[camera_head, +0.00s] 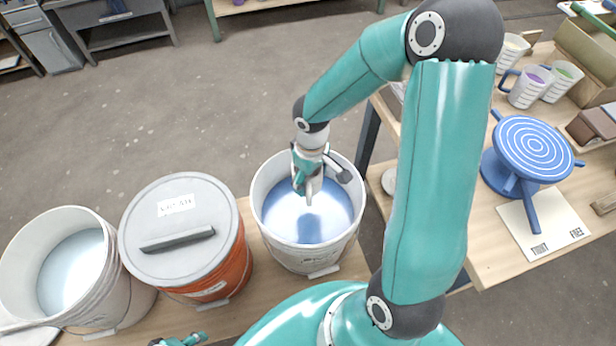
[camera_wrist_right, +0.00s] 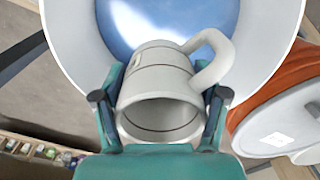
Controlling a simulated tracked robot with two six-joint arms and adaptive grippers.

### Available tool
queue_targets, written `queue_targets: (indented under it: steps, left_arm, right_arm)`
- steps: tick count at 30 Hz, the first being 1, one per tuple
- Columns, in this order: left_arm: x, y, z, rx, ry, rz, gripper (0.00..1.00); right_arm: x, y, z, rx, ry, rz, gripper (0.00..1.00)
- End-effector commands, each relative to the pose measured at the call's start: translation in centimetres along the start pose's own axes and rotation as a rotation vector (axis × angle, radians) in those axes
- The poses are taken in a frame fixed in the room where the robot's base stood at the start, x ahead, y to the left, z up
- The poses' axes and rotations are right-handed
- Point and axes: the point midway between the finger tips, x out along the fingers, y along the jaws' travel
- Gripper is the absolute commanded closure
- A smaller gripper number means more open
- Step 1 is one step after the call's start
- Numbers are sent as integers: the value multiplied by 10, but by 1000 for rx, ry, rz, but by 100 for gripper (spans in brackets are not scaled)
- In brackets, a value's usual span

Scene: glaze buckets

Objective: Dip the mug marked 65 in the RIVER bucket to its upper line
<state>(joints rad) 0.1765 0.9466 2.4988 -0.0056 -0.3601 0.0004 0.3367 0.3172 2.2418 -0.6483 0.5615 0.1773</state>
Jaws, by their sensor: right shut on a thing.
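My right gripper (camera_head: 308,172) is shut on a pale grey mug (camera_wrist_right: 158,78), over the open white bucket (camera_head: 263,208) of blue glaze (camera_head: 310,228). In the right wrist view, the gripper's fingers (camera_wrist_right: 160,110) press both sides of the mug. Its open mouth faces the camera, its handle points to the upper right, and thin dark lines run around it. Most of the mug is hidden in the head view, and I cannot tell whether it touches the glaze. No 65 or RIVER marking is readable. Part of my left gripper (camera_head: 182,341) shows at the bottom edge, jaws unclear.
An orange bucket (camera_head: 222,268) with a grey lid (camera_head: 180,225) stands left of the blue glaze. Another open bucket (camera_head: 70,220) holds pale glaze at far left. The right table has a blue banding wheel (camera_head: 533,148), a printed card (camera_head: 553,228) and several mugs (camera_head: 528,87).

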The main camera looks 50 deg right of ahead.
Motion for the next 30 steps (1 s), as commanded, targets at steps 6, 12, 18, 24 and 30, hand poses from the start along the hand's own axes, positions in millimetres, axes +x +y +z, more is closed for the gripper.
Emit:
queue_targets:
  steps: [6,12,18,24,30]
  left_arm:
    - [21,-8,0,0,0,0,60]
    - [36,-13,0,0,0,0,60]
    - [51,-18,0,0,0,0,60]
    - [66,-24,0,0,0,0,60]
    - [81,-29,0,0,0,0,60]
  right_arm:
    - [22,0,0,0,1,0,94]
    - [37,0,0,0,1,1,94]
    - [53,0,0,0,1,1,94]
    - [69,0,0,0,1,1,94]
    - [84,0,-1,0,1,1,94]
